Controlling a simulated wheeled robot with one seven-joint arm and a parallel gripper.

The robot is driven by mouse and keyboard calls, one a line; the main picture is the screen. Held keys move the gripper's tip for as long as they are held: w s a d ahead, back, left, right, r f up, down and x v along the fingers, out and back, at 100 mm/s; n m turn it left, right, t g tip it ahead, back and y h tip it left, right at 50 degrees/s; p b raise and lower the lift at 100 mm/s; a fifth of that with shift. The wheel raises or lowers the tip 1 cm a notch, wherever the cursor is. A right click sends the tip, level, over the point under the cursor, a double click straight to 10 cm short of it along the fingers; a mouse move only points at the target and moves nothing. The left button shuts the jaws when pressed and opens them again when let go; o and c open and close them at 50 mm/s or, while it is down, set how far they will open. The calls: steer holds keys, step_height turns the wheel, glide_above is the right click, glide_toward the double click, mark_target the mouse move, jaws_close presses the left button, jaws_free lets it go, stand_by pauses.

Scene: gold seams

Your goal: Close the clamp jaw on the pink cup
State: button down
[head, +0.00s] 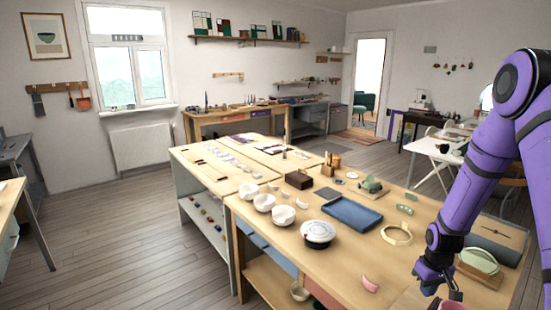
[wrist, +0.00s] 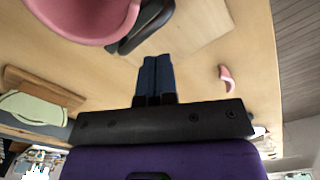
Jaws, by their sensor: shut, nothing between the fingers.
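The pink cup (wrist: 80,18) fills the upper left of the wrist view and is cut off by the frame's top edge. In the head view only a sliver of pink (head: 452,305) shows at the bottom edge, below my gripper. A dark clamp jaw (wrist: 148,24) stands right beside the cup's wall in the wrist view; I cannot tell whether it touches the cup. My gripper (wrist: 158,62) is shut and empty, with its fingertips just short of the dark jaw. In the head view my gripper (head: 456,295) is low over the near right of the bench, partly hidden by my arm.
A loose pink shard (wrist: 227,78) lies on the bench (head: 335,275), also visible in the head view (head: 370,284). A green piece on a wooden stand (head: 481,261) is close to my arm. A cream ring (head: 396,235), blue tray (head: 352,213) and white round device (head: 318,232) lie farther left.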

mark_target(434, 302)
steer(key=shift+f, duration=1.6)
steer(key=shift+s+d, duration=0.6)
steer(key=shift+s, duration=0.2)
steer(key=shift+s+d, duration=0.6)
steer(key=shift+s, duration=0.15)
steer(key=shift+w, duration=0.1)
steer(key=shift+w+a, duration=0.35)
steer(key=shift+w, duration=0.05)
steer(key=shift+r, duration=4.5)
